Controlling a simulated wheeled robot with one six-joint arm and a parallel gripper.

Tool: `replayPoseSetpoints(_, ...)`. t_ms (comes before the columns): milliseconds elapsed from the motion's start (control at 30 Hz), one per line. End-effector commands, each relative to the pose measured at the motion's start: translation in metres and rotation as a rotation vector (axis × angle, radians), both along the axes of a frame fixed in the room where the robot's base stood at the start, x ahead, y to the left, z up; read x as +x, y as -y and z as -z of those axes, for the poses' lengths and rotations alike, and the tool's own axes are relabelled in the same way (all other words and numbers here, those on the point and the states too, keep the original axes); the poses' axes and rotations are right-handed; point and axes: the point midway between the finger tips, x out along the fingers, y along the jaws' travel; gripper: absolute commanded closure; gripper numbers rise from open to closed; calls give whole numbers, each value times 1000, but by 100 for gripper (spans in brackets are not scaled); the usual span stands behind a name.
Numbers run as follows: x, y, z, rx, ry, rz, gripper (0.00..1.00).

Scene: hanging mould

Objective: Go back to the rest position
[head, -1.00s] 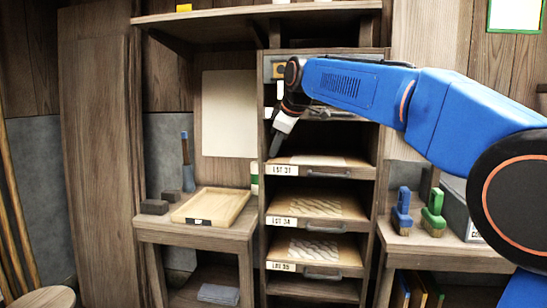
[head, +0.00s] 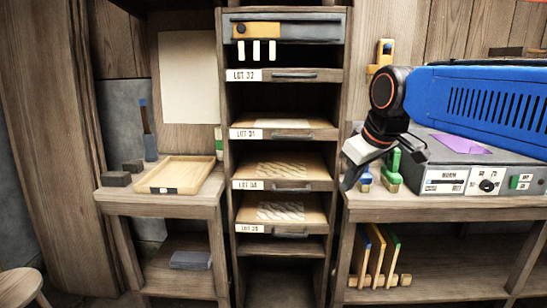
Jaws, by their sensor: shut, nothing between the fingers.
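My gripper (head: 350,184) hangs at the end of my blue arm, right of the drawer rack (head: 225,130). It points down, with a white part above dark fingers. The fingers look shut and hold nothing visible. They hang in front of the left end of the right bench (head: 420,207), partly hiding the blue-handled brush (head: 365,178) and close to the green-handled brush (head: 392,172). I cannot tell whether they touch anything.
The rack holds several labelled drawers, including LOT 31 (head: 285,134). A wooden tray (head: 176,188) lies on the left bench (head: 150,205). A grey control box (head: 478,178) with a purple sheet (head: 461,143) stands on the right bench. The space before the rack is clear.

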Motion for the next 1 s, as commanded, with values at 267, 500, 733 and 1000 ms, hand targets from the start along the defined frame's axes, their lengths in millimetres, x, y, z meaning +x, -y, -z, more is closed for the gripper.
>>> replayPoseSetpoints(267, -94, 61, 77, 56, -56, 247, 100)
replayPoseSetpoints(500, -170, 94, 151, 102, -95, 450, 100)
replayPoseSetpoints(733, -209, 107, 195, 127, -114, 559, 100)
replayPoseSetpoints(1000, -215, 108, 202, 132, -119, 578, 100)
